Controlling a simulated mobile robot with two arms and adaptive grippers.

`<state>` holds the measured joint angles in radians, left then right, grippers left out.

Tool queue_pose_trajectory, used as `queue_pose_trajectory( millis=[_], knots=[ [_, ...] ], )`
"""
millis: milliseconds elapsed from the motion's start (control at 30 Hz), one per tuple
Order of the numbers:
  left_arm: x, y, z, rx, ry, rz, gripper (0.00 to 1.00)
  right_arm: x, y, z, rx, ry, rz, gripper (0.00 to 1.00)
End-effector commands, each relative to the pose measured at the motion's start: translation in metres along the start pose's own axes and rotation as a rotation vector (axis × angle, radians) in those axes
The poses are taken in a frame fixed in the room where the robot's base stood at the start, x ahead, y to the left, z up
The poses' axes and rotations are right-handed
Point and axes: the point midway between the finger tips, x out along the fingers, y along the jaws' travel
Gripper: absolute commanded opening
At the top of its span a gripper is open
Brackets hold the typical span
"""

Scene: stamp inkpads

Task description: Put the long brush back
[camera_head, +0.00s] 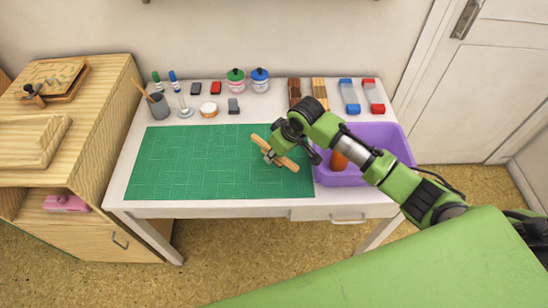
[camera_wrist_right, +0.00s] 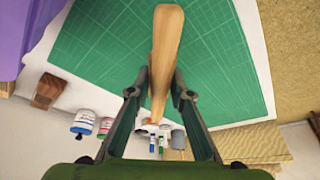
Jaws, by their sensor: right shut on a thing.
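A long light-brown wooden piece (camera_head: 287,162), which looks like a brush handle, is held in my right gripper (camera_head: 273,150) over the right part of the green mat. It lies slanted, and I cannot tell whether it is clear of the mat. In the right wrist view the wooden piece (camera_wrist_right: 167,45) runs between the two fingers of my right gripper (camera_wrist_right: 160,88). Its bristle end is not clearly seen. A grey cup (camera_head: 159,107) holding thin wooden sticks stands at the table's back left. My left gripper is not in view.
The green cutting mat (camera_head: 190,160) is otherwise clear. A purple bin (camera_head: 345,178) with an orange thing (camera_head: 338,160) stands at the right. Jars (camera_head: 236,84), wooden blocks (camera_head: 294,92) and blue and red boxes line the back. A wooden cabinet (camera_head: 100,130) is at the left.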

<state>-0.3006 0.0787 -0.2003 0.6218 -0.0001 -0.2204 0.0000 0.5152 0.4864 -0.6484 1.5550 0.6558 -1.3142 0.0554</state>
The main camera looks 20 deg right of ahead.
Motion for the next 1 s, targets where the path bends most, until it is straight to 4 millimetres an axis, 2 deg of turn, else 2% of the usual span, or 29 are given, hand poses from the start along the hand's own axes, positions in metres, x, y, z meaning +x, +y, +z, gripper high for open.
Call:
queue_pose_trajectory(
  millis=[267,400,500,900,933,967,1000],
  knots=[
    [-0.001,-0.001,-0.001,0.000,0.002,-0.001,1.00,0.018,0.009,-0.003,0.001,0.000,0.000,0.00],
    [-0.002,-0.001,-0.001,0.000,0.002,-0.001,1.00,0.038,0.008,0.006,0.002,-0.001,-0.002,0.00],
    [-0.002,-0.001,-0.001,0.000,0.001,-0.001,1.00,0.045,0.009,0.008,0.000,0.001,0.000,0.00],
    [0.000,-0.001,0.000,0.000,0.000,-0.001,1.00,0.050,0.009,0.010,0.000,0.001,0.000,0.00],
    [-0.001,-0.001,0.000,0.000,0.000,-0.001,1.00,0.049,0.009,0.010,0.000,0.001,0.000,0.27],
    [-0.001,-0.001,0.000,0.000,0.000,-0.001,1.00,0.049,0.009,0.010,0.000,0.001,0.000,0.35],
    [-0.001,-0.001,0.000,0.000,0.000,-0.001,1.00,0.049,0.009,0.010,0.000,0.001,0.000,0.37]
  ],
)
